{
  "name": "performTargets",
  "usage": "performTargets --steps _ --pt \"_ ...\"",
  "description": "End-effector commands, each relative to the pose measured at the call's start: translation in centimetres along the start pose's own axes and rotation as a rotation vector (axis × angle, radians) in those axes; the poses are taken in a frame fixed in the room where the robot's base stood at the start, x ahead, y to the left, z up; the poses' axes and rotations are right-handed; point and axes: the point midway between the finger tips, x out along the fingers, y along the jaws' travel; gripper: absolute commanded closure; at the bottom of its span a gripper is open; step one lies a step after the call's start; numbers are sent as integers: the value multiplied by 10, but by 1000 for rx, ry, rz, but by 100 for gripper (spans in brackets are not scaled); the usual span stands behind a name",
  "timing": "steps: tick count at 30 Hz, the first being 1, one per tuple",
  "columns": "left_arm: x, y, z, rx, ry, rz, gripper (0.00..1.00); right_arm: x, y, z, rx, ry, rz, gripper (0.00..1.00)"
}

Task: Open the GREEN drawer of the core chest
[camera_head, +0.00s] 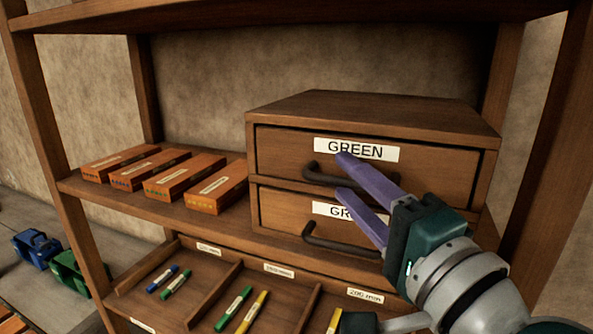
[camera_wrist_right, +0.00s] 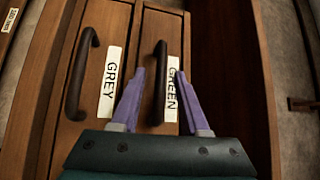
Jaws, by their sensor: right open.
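The core chest (camera_head: 400,108) is a brown wooden box on the shelf with two drawers, both shut. The upper drawer (camera_head: 430,176) carries the label GREEN and has a dark bar handle (camera_head: 318,175). The lower drawer (camera_head: 275,208) has a partly covered label, which reads GREY in the right wrist view (camera_wrist_right: 110,82). My right gripper (camera_head: 343,174) is open, its purple fingers in front of the chest. In the right wrist view its fingertips (camera_wrist_right: 160,73) lie on either side of the GREEN handle (camera_wrist_right: 158,85); contact cannot be told. My left gripper is not in view.
Several orange boxes (camera_head: 215,188) stand left of the chest on the same shelf. Below is a divided tray (camera_head: 200,262) with coloured marker-like sticks. A shelf post (camera_head: 545,170) rises close to the right of the chest. Blue and green bins (camera_head: 37,246) are at the far left.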

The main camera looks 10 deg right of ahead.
Motion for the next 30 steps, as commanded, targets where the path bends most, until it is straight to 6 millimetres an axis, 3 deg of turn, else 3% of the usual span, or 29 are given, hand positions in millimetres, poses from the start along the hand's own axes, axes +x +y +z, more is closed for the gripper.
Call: performTargets --steps 11,23,30 --pt "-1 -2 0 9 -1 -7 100 7 0 0 0 0 0 55" --pt "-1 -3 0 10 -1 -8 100 7 0 0 0 0 0 99" --pt "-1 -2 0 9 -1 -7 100 7 0 0 0 0 0 100"
